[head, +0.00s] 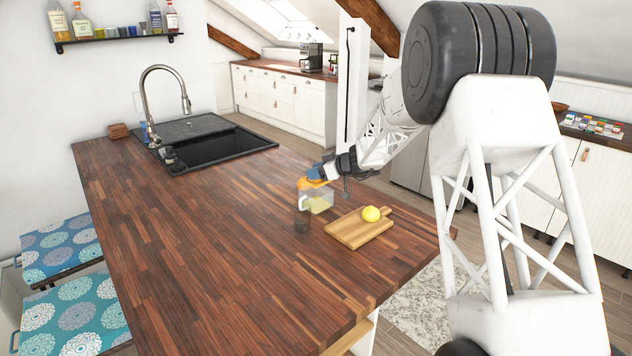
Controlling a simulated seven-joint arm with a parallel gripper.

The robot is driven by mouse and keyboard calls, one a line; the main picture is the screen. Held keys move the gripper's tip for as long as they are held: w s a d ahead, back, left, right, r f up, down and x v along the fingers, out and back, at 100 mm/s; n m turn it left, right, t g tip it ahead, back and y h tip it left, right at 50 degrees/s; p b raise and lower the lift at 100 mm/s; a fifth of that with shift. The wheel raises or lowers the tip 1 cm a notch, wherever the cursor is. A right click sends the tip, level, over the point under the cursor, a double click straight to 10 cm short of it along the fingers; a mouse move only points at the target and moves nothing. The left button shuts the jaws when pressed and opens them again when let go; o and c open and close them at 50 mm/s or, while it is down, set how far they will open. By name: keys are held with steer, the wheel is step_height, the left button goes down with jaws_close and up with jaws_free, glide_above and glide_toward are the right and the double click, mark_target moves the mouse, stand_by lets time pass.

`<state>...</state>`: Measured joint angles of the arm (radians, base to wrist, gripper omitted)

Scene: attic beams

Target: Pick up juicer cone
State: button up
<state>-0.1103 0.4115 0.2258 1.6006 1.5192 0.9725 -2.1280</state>
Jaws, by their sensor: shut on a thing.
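My gripper (317,175), dark with a blue part, is over the middle of the wooden counter. It is shut on an orange piece, which appears to be the juicer cone (310,184). The fingers hide part of the piece. Directly below it is a clear jug-like container (319,203) with a pale handle and something yellowish in it. I cannot tell whether the orange piece touches the container.
A dark see-through glass (302,222) stands close in front of the container. A cutting board (352,235) with a lemon (371,213) lies to the right. The sink (212,145) is at the back left. The counter's front (245,285) is clear.

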step_height(320, 180, up, 13)
stand_by(0.4)
steer(key=shift+d, duration=0.1)
stand_by(0.5)
